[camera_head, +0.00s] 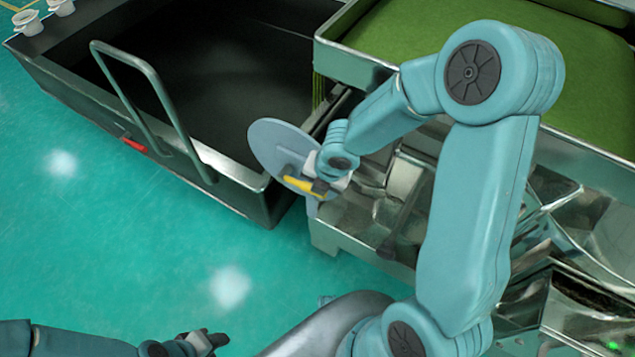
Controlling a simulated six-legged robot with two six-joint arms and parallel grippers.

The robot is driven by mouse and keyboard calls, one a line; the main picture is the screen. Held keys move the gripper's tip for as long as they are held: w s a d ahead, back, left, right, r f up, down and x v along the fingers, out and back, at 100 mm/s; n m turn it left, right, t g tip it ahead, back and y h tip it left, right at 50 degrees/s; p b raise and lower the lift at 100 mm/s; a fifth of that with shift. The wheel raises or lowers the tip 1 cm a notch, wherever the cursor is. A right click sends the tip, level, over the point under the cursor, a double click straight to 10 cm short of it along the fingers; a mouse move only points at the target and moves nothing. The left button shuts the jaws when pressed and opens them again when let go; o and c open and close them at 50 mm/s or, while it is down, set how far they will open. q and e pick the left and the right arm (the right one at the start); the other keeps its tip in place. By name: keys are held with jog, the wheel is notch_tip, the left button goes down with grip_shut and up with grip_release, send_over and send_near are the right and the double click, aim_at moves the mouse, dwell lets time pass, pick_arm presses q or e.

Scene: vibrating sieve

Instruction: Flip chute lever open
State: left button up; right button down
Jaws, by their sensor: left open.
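A yellow bar (303,186), which looks like the chute lever, lies across the lower part of a round grey disc (275,150) at the sieve machine's left end. My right arm comes up from the lower right and bends down to the disc. My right gripper (322,187) is at the right end of the yellow bar. Its fingers are small and partly hidden by the wrist, so their grip is unclear. My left gripper (208,341) is open and empty over the floor at the bottom left, well apart from the disc.
A dark open-topped cart (235,195) with a metal handle loop (125,60) and a red part (133,145) stands at the upper left. The sieve tray (350,62) holds green material at the upper right. Shiny metal chutes lie below it. The green floor at left is clear.

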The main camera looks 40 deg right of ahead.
jog(key=shift+s+f, duration=0.3)
pick_arm(q)
jog(key=shift+s+f+b, duration=0.4)
jog(key=shift+f+b, duration=0.05)
jog(key=shift+f, duration=0.15)
pick_arm(e)
jog(key=shift+s+f, duration=0.4)
jog(key=shift+f, duration=0.05)
notch_tip(320, 180, up, 5)
jog(key=w+p, duration=0.1)
jog(key=p, duration=0.3)
pick_arm(q)
notch_tip(320, 180, up, 6)
jog(key=s+p, duration=0.1)
jog(key=p, duration=0.1)
jog(key=shift+d+r, duration=0.15)
jog(key=shift+d, duration=0.3)
pick_arm(e)
jog(key=s+d+r, duration=0.1)
jog(key=s+r, duration=0.4)
jog(key=s, duration=0.3)
jog(key=shift+d, duration=0.35)
